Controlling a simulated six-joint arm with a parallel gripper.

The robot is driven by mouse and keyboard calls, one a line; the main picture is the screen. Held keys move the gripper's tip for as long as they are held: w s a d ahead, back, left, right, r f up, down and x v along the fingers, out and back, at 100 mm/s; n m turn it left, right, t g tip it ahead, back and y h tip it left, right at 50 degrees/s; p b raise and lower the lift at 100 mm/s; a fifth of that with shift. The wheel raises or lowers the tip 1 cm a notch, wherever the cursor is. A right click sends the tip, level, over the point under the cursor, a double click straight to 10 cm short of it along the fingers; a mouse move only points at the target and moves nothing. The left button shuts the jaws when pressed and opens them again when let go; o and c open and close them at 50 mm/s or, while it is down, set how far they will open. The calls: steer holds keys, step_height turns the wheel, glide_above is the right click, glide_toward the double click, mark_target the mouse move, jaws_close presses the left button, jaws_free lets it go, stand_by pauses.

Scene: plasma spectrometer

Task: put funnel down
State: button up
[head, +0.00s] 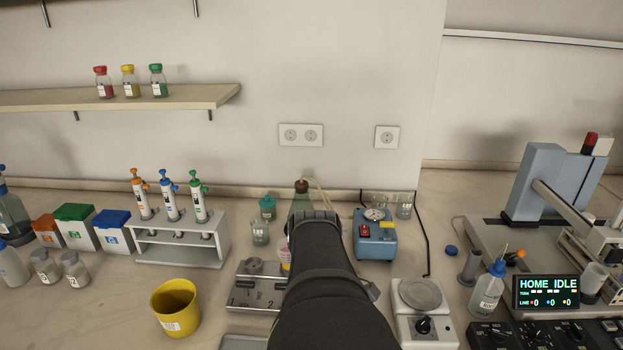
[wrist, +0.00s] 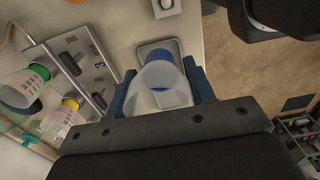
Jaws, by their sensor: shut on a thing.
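In the wrist view my gripper (wrist: 163,88) is shut on a translucent white funnel (wrist: 160,80), with its two blue fingers on either side of the wide part. A blue band shows on the funnel. A small grey tray (wrist: 146,50) lies on the bench beyond the funnel; the gap between them cannot be judged. In the head view my own arm hides the gripper and the funnel.
A numbered metal holder (wrist: 95,62) is left of the funnel, with green-collared (wrist: 24,86) and yellow-collared (wrist: 62,118) vessels beside it. The holder shows in the head view (head: 255,285). A yellow cup (head: 175,308) and a small hotplate-like device (head: 422,310) flank my arm.

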steer(key=a+f, duration=0.2)
steer(key=a, duration=0.1)
steer(key=a+f, duration=0.2)
steer(key=a, duration=0.2)
steer(key=w+a+f, duration=0.1)
steer(key=a+f, duration=0.1)
steer(key=a, duration=0.2)
steer(key=shift+w+f, duration=0.1)
steer(key=shift+f, duration=2.25)
steer(key=shift+f, duration=0.1)
steer(key=o, duration=1)
step_height(320, 180, up, 12)
steer(key=shift+r, duration=0.15)
